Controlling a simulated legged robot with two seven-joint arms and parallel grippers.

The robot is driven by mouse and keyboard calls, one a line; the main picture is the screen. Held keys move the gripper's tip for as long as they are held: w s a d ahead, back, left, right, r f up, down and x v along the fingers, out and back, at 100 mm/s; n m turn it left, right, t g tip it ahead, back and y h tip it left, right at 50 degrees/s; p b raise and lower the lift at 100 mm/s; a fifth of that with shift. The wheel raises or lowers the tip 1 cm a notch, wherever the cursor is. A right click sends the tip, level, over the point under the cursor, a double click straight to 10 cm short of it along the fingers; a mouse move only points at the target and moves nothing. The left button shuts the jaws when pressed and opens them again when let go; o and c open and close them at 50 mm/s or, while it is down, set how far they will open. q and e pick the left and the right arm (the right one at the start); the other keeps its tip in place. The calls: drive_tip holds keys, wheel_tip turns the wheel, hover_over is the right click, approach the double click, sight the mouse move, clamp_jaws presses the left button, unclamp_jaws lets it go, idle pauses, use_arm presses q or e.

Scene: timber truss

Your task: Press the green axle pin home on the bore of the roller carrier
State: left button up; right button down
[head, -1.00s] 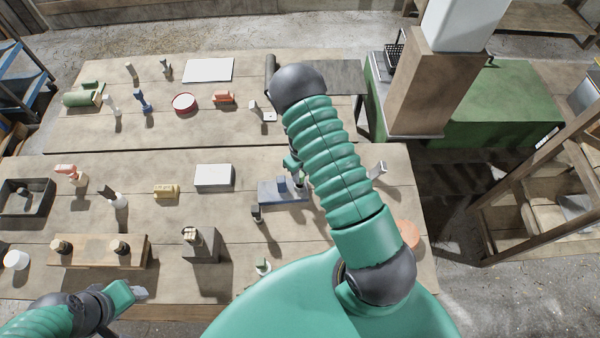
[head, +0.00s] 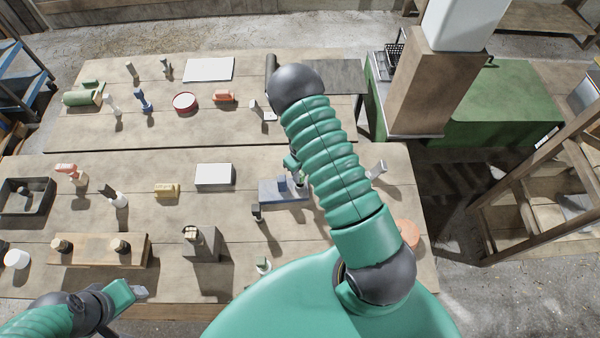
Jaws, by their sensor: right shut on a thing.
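A blue fixture with a flat base (head: 270,191) and a small raised block stands on the near bench, partly behind my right arm; it may be the roller carrier. My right gripper (head: 299,181) is over the right part of this fixture, small and mostly hidden by my arm. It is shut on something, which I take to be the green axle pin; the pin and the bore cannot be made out. I cannot tell how deep the pin sits. My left gripper (head: 138,293) is low at the left, over the bench's front edge, away from the fixture; its jaw opening is unclear.
A small dark post (head: 257,213) stands just in front of the blue fixture. A grey block (head: 203,244) and a wooden block with two dark knobs (head: 100,252) stand further left. A white box (head: 213,176) lies behind. Bare bench lies between them.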

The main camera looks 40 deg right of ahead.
drive_tip(key=shift+f, duration=0.15)
drive_tip(key=shift+s+a+f+b, duration=0.1)
drive_tip(key=shift+a+f+b, duration=0.05)
drive_tip(key=shift+f+b, duration=1.5)
drive_tip(key=c, duration=1.5)
unclamp_jaws()
drive_tip(key=shift+f, duration=0.1)
drive_tip(key=shift+c, duration=0.2)
drive_tip(key=o, duration=0.5)
